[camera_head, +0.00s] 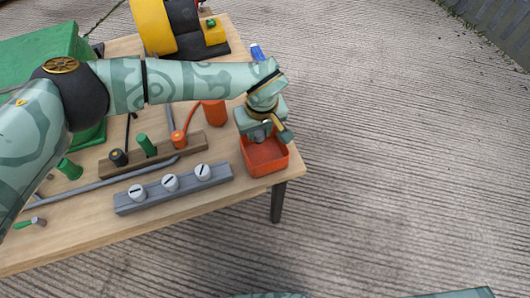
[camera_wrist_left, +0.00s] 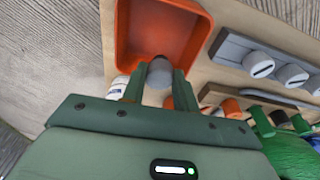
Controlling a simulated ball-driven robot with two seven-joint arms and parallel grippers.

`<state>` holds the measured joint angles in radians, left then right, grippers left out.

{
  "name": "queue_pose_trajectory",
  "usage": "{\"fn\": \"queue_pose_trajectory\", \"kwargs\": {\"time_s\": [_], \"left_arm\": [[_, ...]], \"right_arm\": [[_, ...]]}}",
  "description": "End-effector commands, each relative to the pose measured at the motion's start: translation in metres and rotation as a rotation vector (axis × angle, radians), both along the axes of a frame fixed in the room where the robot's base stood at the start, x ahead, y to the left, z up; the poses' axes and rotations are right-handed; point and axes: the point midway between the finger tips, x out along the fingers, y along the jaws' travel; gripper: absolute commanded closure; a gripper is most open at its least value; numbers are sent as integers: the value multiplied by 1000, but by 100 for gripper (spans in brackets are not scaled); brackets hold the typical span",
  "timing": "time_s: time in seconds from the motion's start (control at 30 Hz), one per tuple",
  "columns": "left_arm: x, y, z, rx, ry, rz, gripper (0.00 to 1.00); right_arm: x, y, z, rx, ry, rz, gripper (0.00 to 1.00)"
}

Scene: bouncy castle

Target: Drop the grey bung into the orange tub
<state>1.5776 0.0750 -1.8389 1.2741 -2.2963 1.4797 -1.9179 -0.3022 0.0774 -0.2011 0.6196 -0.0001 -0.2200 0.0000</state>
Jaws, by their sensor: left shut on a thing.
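The orange tub (camera_head: 279,163) is an open square tub at the right front corner of the wooden table. It also shows at the top of the left wrist view (camera_wrist_left: 192,22), and its visible floor looks empty. My left gripper (camera_head: 263,135) is at the tub's back side in the head view, pointing down. In the left wrist view its two green fingers (camera_wrist_left: 158,85) are shut on the grey bung (camera_wrist_left: 160,72), a rounded grey piece. The bung overlaps the tub's near rim in that view; its height above the rim is unclear. My right gripper is not seen.
A grey block (camera_head: 174,188) with three white slotted caps lies left of the tub. Behind it are a wooden rack (camera_head: 190,146) and an orange cylinder (camera_head: 215,112). A yellow and black machine (camera_head: 160,28) and a green box (camera_head: 38,48) stand farther back. Concrete floor lies right.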

Motion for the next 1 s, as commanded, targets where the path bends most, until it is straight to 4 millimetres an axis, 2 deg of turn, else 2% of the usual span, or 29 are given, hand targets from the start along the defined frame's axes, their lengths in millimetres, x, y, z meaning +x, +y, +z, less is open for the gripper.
{"fn": "queue_pose_trajectory", "kwargs": {"time_s": [0.03, 0.1, 0.43, 0.47, 0.53, 0.83, 1.0], "left_arm": [[0, 0, -8, 0, 4, 0, 94], [0, 0, -11, -1, 3, 0, 94], [0, 0, -12, -1, 0, 0, 94], [0, 0, -12, -1, 0, 0, 65], [0, 0, -12, -1, 0, 0, 46], [0, 0, -11, -1, -1, 0, 45], [-2, -1, 13, 0, -6, 0, 45]], "right_arm": [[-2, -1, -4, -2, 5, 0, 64], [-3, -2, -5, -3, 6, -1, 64], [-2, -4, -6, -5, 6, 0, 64], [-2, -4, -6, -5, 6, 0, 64], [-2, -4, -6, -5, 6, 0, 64], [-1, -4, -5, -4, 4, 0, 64], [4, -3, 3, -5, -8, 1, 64]]}}
